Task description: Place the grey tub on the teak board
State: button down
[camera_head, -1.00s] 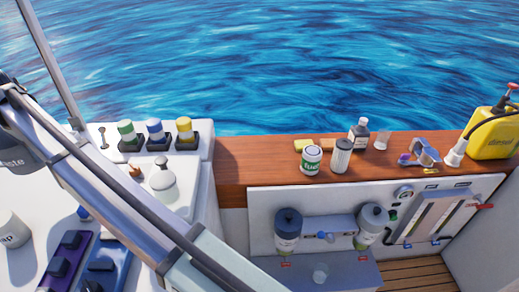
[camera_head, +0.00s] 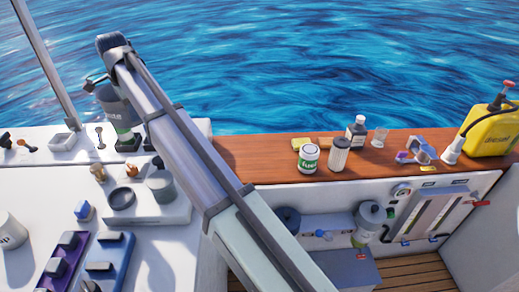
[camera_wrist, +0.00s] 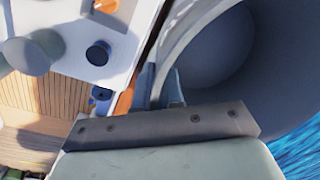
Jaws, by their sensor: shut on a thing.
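The grey tub (camera_head: 118,108), with partly visible lettering on its side, hangs below the end of my arm at the upper left of the head view. My gripper (camera_head: 96,82) is shut on its rim. In the wrist view, my gripper's fingers (camera_wrist: 162,88) pinch the wall of the tub (camera_wrist: 285,110), whose round hollow inside shows. The tub is over the white counter, in front of a green-marked bottle, and left of the teak board. The teak board (camera_head: 250,165) is the long brown wooden top running right along the water side.
On the board stand a green-labelled white can (camera_head: 308,158), a white ribbed cylinder (camera_head: 339,155), a dark bottle (camera_head: 356,132), a clear cup (camera_head: 380,138) and a yellow jerrycan (camera_head: 490,135). The board's left stretch is clear. My arm hides part of the counter.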

jog(key=w+d+m, duration=0.2)
jog(key=d+m, duration=0.2)
jog(key=d, duration=1.7)
jog(key=w+d+m, duration=0.2)
jog(key=d+m, duration=0.2)
jog(key=d, duration=1.6)
jog(key=shift+h, duration=0.3)
jog(key=shift+d+f, duration=0.2)
jog(key=shift+f, duration=13.9)
jog(key=c, duration=1.7)
grip_release()
jog(key=shift+f, duration=0.15)
jog(key=o, duration=0.4)
jog(key=shift+o, duration=0.2)
